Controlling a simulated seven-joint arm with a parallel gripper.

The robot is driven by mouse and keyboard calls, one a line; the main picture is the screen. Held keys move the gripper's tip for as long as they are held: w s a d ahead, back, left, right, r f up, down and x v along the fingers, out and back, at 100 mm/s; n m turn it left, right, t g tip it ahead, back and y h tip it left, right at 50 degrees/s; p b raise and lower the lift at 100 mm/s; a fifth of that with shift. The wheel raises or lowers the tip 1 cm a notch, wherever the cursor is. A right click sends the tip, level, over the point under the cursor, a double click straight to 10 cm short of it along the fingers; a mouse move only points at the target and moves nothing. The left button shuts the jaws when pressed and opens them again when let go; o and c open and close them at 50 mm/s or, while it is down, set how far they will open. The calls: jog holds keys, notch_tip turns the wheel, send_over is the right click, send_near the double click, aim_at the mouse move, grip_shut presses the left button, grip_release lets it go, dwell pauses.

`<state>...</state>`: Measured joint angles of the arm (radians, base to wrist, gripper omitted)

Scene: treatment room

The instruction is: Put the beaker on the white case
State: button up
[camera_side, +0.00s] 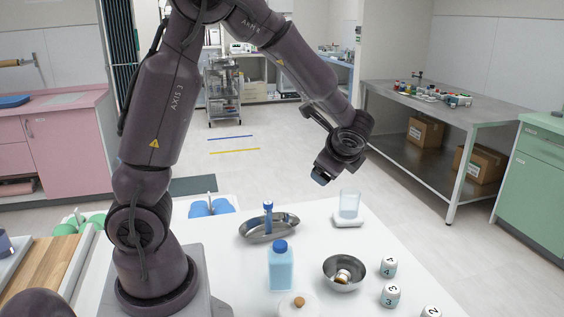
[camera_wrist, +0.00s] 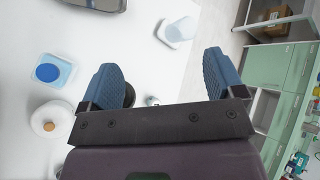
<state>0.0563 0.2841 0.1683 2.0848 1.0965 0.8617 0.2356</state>
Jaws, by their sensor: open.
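The beaker (camera_side: 349,202), clear with pale blue contents, stands upright on the low white case (camera_side: 347,221) at the far right part of the white table. In the wrist view the beaker (camera_wrist: 182,29) and the white case (camera_wrist: 163,34) show at the top, beyond my fingertips. My gripper (camera_side: 320,177) is above the table, higher than the beaker and a little to its left in the side view. It is apart from the beaker. In the wrist view my gripper (camera_wrist: 160,60) has its two blue fingers spread, with nothing between them.
On the table are a metal tray (camera_side: 256,231) with a blue-topped item, a blue-capped bottle (camera_side: 281,268), a metal bowl (camera_side: 333,277) holding a small jar, a knob-lidded white jar (camera_side: 298,306) and several numbered white containers (camera_side: 390,295). Clear tabletop lies around the case.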

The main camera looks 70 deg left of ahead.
jog(key=s+d+r+n+t+h, duration=0.2)
jog(key=s+d+r+n+h, duration=0.2)
jog(key=s+d, duration=0.3)
jog(key=s+d+r+n+t+h, duration=0.2)
jog(key=s+d+r+n+h, duration=0.3)
jog(key=s+d, duration=0.3)
jog(key=shift+s+d+n, duration=0.3)
jog(key=shift+s+n, duration=0.4)
jog(key=shift+n, duration=0.1)
